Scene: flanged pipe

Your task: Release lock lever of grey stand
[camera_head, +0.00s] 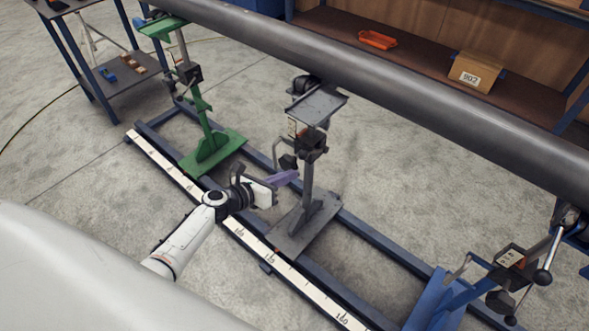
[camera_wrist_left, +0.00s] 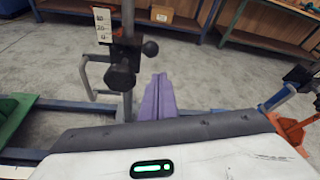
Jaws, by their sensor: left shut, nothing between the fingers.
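The grey stand (camera_head: 308,185) stands upright on the rail frame under the long pipe. Its clamp block (camera_head: 312,147) carries dark knobs and a bent grey handle, which also shows in the left wrist view (camera_wrist_left: 88,78). In that view a large black knob (camera_wrist_left: 122,78) and a small round black knob (camera_wrist_left: 150,48) sit on the grey column. I cannot tell for certain which part is the lock lever. My left gripper (camera_head: 288,177), with purple fingers, is shut and empty, left of the column and below the clamp block. Its fingers (camera_wrist_left: 158,97) appear apart from the knobs. My right gripper is out of view.
The dark pipe (camera_head: 400,85) runs overhead. A green stand (camera_head: 212,150) is at left and a blue stand (camera_head: 440,300) at lower right. A white scale (camera_head: 245,238) lines the near rail. A shelf (camera_head: 345,40) behind holds an orange tray (camera_head: 377,40) and a carton (camera_head: 477,72).

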